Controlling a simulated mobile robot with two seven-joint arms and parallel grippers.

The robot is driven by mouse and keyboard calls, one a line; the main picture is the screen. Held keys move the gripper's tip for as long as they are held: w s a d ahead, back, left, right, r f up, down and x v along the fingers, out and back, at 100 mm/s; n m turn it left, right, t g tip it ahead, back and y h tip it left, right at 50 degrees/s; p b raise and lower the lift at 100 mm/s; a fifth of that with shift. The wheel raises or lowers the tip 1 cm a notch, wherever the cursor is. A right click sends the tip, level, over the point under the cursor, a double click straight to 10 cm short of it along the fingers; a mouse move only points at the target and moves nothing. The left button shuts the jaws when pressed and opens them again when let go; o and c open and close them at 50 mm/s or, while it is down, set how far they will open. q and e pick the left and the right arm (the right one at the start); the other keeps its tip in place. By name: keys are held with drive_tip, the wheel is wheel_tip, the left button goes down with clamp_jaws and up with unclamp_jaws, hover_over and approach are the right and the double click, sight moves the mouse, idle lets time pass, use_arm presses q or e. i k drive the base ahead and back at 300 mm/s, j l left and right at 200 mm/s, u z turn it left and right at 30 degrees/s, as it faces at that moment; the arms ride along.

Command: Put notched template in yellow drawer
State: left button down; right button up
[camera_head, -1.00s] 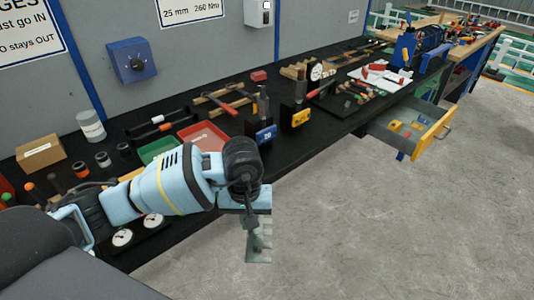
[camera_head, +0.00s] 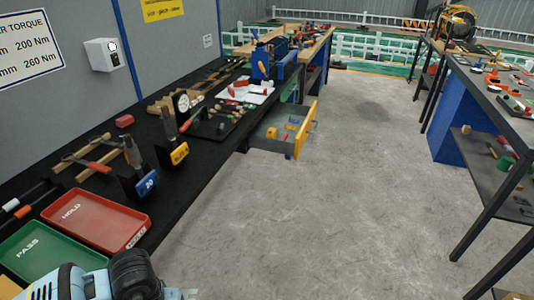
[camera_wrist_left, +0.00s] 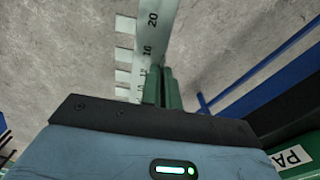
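The notched template (camera_wrist_left: 154,30) is a pale metal strip with square teeth along one side and the marks 20 and 16. In the left wrist view my left gripper (camera_wrist_left: 158,88) is shut on its near end, and the strip sticks out over grey floor. In the head view only part of my left arm (camera_head: 135,274) shows at the bottom left; the fingers and template are mostly out of frame. The yellow drawer (camera_head: 306,131) stands pulled open under the bench, farther ahead, with some small coloured items inside. My right gripper is not in view.
The black bench (camera_head: 190,190) runs along the left with a red tray (camera_head: 125,215), a green tray (camera_head: 85,262), clamps and tools. A table with a shelf (camera_head: 505,185) stands at the right. The grey floor (camera_head: 330,220) between them is clear.

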sight(282, 125)
drive_tip(key=z, duration=0.95)
drive_tip(key=i+z, duration=0.1)
drive_tip(key=i, duration=0.85)
drive_tip(key=i+z, duration=0.1)
drive_tip(key=i, duration=0.9)
drive_tip(key=i+u, duration=0.1)
drive_tip(key=i, duration=1.1)
drive_tip(key=i+l+u, duration=0.15)
drive_tip(key=i+u, duration=0.15)
drive_tip(key=i, duration=0.9)
drive_tip(key=i+u, duration=0.3)
drive_tip(key=i, duration=0.65)
drive_tip(key=i+l+u, duration=0.15)
drive_tip(key=i+u, duration=0.15)
drive_tip(key=i, duration=0.65)
drive_tip(key=u, duration=1)
